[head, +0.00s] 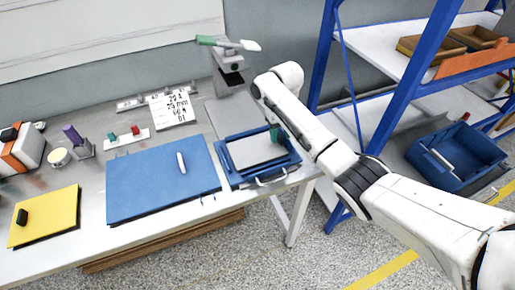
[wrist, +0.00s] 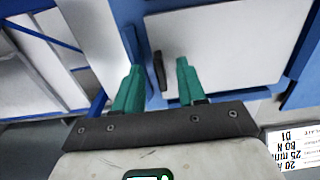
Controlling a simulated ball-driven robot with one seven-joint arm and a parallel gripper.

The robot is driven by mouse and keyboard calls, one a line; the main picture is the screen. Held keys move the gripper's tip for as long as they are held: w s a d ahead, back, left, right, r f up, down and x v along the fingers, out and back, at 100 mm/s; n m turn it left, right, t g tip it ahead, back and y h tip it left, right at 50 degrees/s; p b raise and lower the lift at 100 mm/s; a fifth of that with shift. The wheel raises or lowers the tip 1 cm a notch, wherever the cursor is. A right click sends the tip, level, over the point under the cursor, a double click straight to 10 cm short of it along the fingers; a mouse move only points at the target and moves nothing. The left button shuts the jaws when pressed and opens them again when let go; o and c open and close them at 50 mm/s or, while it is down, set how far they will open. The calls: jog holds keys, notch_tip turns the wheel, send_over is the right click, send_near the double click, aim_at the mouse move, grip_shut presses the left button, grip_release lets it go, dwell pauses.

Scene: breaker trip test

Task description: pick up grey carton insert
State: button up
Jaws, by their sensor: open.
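The grey carton insert (head: 256,151) looks like a flat pale grey sheet lying inside the blue tray (head: 231,184) at the right end of the bench. It fills much of the wrist view as a pale panel (wrist: 225,45) inside blue walls. My gripper (head: 275,133) is over the tray's far right part, at the sheet's edge. In the wrist view its green fingers (wrist: 158,65) are apart, with a small dark upright piece (wrist: 158,72) showing between them. I cannot tell whether the fingers touch it or whether it belongs to the insert.
A test stand (head: 230,75) and a printed card (head: 172,108) stand behind. A blue-framed shelf (head: 400,100) and blue bin (head: 460,165) are at right.

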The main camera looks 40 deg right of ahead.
jog(key=shift+f, duration=0.3)
jog(key=shift+c, duration=0.2)
grip_shut()
